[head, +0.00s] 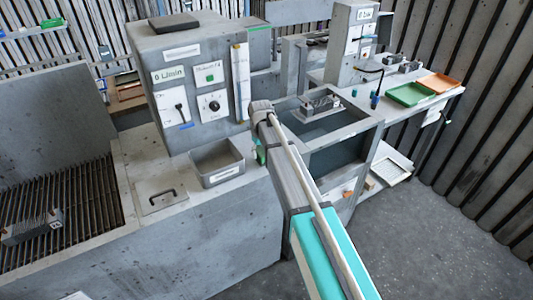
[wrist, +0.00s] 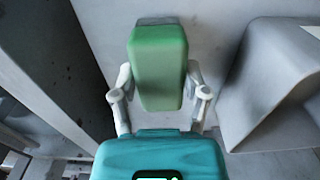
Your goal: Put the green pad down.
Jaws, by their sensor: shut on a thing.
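The green pad (wrist: 158,65) is a rounded block between the two pale fingers of my gripper (wrist: 159,82) in the wrist view. The fingers are shut on its sides. In the head view a small bit of the green pad (head: 261,154) shows beside my arm, just right of the grey bin. My arm hides most of my gripper there. Grey surface lies behind the pad in the wrist view. I cannot tell whether the pad touches it.
The open grey bin (head: 218,166) stands on the counter close to the pad; its wall also shows in the wrist view (wrist: 270,85). A flat plate with a handle (head: 161,197) lies left of it. The control box (head: 195,85) rises behind. An open-fronted cabinet (head: 340,155) stands right.

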